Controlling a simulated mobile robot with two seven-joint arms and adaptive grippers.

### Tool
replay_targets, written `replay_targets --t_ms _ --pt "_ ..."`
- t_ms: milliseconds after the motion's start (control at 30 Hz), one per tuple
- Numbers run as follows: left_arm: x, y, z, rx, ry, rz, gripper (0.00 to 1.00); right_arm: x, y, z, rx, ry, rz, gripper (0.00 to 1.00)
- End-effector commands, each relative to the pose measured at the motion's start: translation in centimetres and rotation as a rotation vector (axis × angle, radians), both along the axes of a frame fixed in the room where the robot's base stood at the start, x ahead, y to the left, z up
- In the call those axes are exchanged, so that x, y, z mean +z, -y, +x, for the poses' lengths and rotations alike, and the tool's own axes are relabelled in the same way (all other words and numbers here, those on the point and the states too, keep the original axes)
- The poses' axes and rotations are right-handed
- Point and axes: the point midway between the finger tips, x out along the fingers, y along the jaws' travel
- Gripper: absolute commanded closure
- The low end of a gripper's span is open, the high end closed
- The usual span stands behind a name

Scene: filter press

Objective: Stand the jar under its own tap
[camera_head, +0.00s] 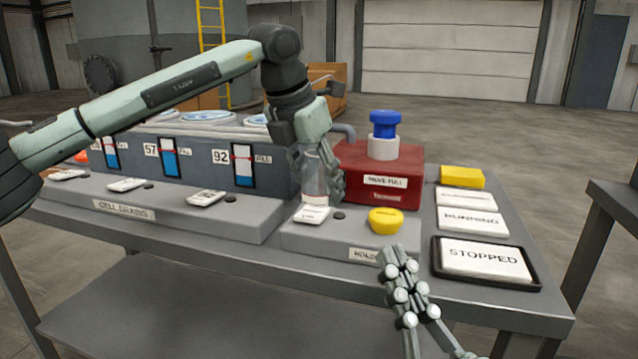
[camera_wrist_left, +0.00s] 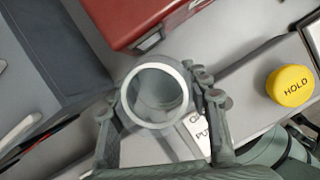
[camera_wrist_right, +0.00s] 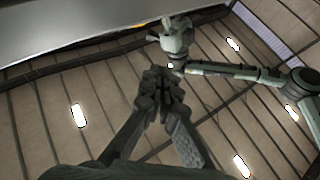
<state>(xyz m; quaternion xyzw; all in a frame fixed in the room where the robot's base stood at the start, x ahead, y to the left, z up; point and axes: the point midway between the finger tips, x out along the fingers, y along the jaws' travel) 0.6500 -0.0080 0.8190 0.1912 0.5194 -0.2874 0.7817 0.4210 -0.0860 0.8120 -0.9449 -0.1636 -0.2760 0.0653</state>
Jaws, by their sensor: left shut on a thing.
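The clear jar (camera_head: 314,187) is upright at the right end of the grey drain box, near a white card on the lower grey block. My left gripper (camera_head: 317,170) is shut around its sides. In the left wrist view I look down into the open jar (camera_wrist_left: 155,97), with a finger on each side. I cannot tell whether its base touches the block. A bent grey pipe (camera_head: 346,131), possibly a tap, shows behind the jar. My right gripper (camera_head: 393,254) is shut and empty in front of the table, its fingertips together in the right wrist view (camera_wrist_right: 160,82).
A red box (camera_head: 405,170) with a blue knob (camera_head: 384,124) stands right of the jar. A yellow HOLD button (camera_head: 385,220) is on the front block. Gauges line the grey box (camera_head: 200,158). A STOPPED card (camera_head: 487,260) lies in a black tray at the right.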

Motion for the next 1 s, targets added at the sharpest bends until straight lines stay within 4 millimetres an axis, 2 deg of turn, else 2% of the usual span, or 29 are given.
replay_targets --t_ms 267,300,433,767,867,1000 --pt "-0.2 0.0 0.0 0.0 0.0 0.0 0.81 0.2 0.1 -0.2 -0.001 0.02 0.007 1.0" --pt "-0.1 0.0 0.0 0.0 0.0 0.0 0.49 0.4 0.1 -0.2 -0.001 0.024 0.008 1.0" --pt "-0.1 0.0 0.0 0.0 0.0 0.0 0.33 0.3 0.1 -0.2 -0.001 0.021 0.007 1.0" --pt "0.0 0.0 0.0 0.0 0.0 0.0 0.32 0.4 0.1 -0.1 -0.002 0.018 0.006 1.0" --pt "0.8 -0.2 -0.1 0.0 0.002 -0.001 0.32 0.0 -0.1 0.0 0.001 -0.01 -0.003 1.0" --pt "3.2 -0.8 -0.8 0.001 0.003 -0.002 0.32 -0.2 -0.2 0.3 0.003 -0.036 -0.01 1.0"
